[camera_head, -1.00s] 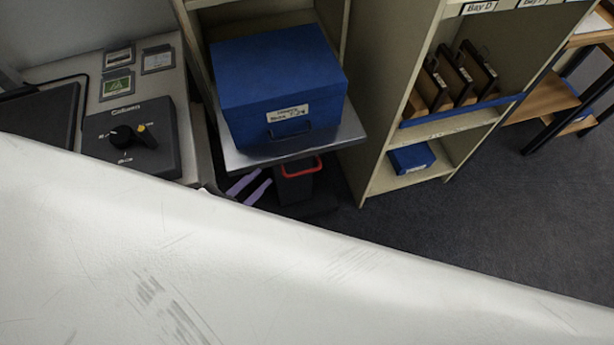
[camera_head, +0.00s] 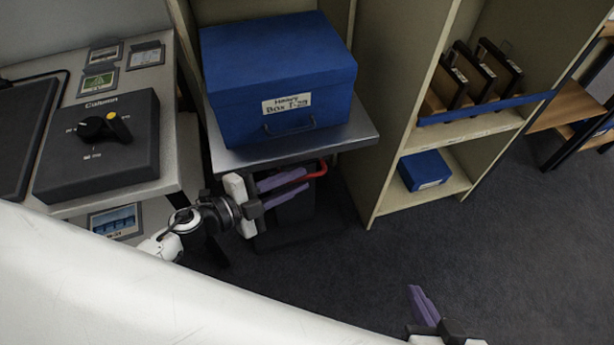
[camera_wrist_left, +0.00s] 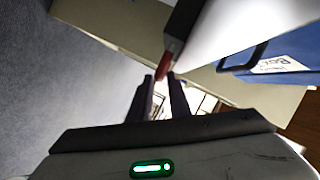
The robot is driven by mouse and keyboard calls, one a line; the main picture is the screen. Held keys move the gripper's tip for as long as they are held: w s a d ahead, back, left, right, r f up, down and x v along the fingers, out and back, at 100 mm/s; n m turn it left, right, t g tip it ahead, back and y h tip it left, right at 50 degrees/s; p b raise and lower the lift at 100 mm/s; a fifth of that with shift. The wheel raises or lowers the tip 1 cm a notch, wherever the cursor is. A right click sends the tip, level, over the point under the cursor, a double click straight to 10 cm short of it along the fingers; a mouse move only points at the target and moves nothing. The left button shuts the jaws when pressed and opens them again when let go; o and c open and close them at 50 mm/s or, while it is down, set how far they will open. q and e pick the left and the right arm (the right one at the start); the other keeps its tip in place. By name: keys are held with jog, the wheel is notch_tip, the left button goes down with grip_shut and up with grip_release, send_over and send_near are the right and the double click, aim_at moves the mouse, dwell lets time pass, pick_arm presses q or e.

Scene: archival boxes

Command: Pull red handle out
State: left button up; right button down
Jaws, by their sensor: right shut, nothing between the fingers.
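The red handle (camera_head: 316,172) sticks out under the metal shelf below the blue box. It also shows in the left wrist view (camera_wrist_left: 163,64), at the underside of a pale panel. My left gripper (camera_head: 306,181) is open, with its two purple fingers pointing right at the handle. In the left wrist view its fingertips (camera_wrist_left: 162,82) are apart, and the red handle lies at or just between their ends. I cannot tell whether they touch it. Part of the handle is hidden by the shelf and fingers. My right gripper (camera_head: 422,305) is shut and empty, low in the head view.
The blue box (camera_head: 277,75) stands on the metal shelf (camera_head: 345,138) just above my left gripper. A black control box (camera_head: 100,150) with a knob is on the left counter. A shelf unit (camera_head: 385,150) stands to the right. The dark floor in front is clear.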

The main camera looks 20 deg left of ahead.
aim_at(300, 180)
pick_arm(q)
jog(key=x, duration=0.2)
jog(key=shift+w+d+f, duration=0.1)
jog(key=shift+w+d, duration=0.05)
jog(key=shift+w, duration=0.1)
jog(key=shift+w+d+f, duration=0.1)
jog(key=shift+w+d, duration=0.2)
jog(key=shift+w, duration=0.05)
pick_arm(e)
jog(key=shift+a, duration=0.1)
pick_arm(q)
grip_shut()
pick_arm(e)
jog(key=shift+s+f, duration=0.1)
